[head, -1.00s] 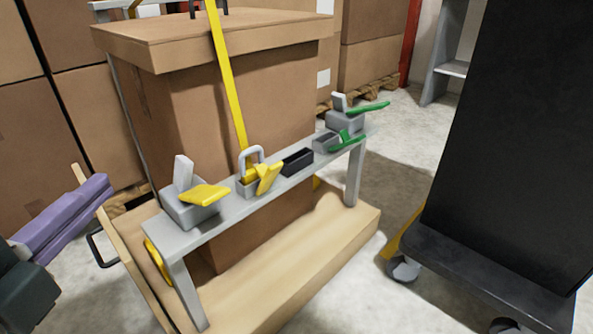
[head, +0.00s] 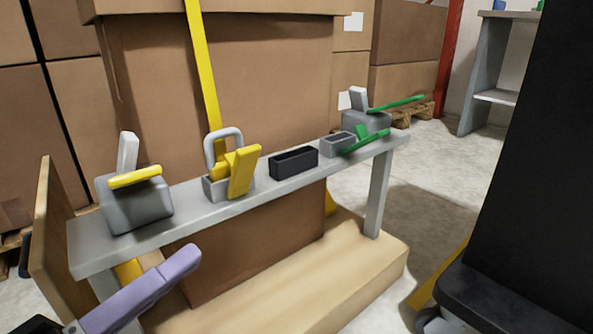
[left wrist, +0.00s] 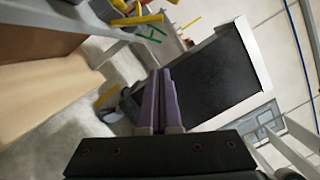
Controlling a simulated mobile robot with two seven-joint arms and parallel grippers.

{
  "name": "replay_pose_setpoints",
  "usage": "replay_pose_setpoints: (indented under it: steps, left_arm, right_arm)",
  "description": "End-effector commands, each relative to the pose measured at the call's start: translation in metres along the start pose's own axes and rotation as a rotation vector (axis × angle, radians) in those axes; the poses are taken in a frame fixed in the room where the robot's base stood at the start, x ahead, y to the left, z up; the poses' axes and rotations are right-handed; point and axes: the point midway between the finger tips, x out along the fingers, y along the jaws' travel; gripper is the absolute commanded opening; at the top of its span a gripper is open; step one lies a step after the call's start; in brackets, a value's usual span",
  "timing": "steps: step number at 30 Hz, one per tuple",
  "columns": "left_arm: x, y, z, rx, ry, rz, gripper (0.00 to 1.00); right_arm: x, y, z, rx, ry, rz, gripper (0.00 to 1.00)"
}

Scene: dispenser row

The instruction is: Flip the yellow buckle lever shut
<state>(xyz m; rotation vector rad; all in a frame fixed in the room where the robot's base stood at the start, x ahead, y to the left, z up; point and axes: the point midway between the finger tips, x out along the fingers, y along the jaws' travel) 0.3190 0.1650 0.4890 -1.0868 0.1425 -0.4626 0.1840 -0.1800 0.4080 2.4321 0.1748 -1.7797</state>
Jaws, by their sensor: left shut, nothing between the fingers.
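The yellow buckle lever (head: 243,171) stands tilted up from a small grey base (head: 214,188) on the grey rail. A grey wire loop (head: 222,135) rises behind it, and a yellow strap (head: 203,70) runs down to it. At the rail's left end, a grey block (head: 137,207) carries another yellow lever (head: 135,177) and a pale upright tab. My left gripper (head: 187,260), with purple fingers, is below and in front of the rail, left of the buckle and apart from it. Its fingers are together and empty; they also show in the left wrist view (left wrist: 161,76).
A black tray (head: 294,162) and green-levered units (head: 365,121) sit further right on the rail (head: 190,222). A large carton (head: 260,80) stands behind it on a wooden base (head: 370,275). A tall black wheeled unit (head: 530,190) blocks the right. Floor shows between them.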

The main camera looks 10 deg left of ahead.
Motion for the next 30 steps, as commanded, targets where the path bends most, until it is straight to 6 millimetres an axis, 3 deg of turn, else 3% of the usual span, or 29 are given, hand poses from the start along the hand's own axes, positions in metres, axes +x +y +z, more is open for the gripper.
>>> replay_pose_setpoints:
  steps: [8, 19, 24, 30]
  left_arm:
    - [0.026, 0.000, 0.000, 0.001, -0.001, -0.006, 0.00]
    - [0.104, 0.001, 0.000, 0.002, -0.002, -0.004, 0.00]
    - [0.107, 0.000, 0.027, 0.004, -0.001, -0.001, 0.00]
    - [0.110, 0.000, 0.039, 0.001, -0.001, 0.000, 0.00]
  right_arm:
    - [0.008, -0.001, 0.003, 0.001, -0.001, -0.001, 0.00]
    - [0.024, -0.001, 0.007, 0.001, 0.001, -0.001, 0.00]
    - [0.022, -0.001, 0.006, 0.001, 0.002, 0.000, 0.00]
    - [0.023, -0.001, 0.006, 0.001, 0.002, 0.000, 0.00]
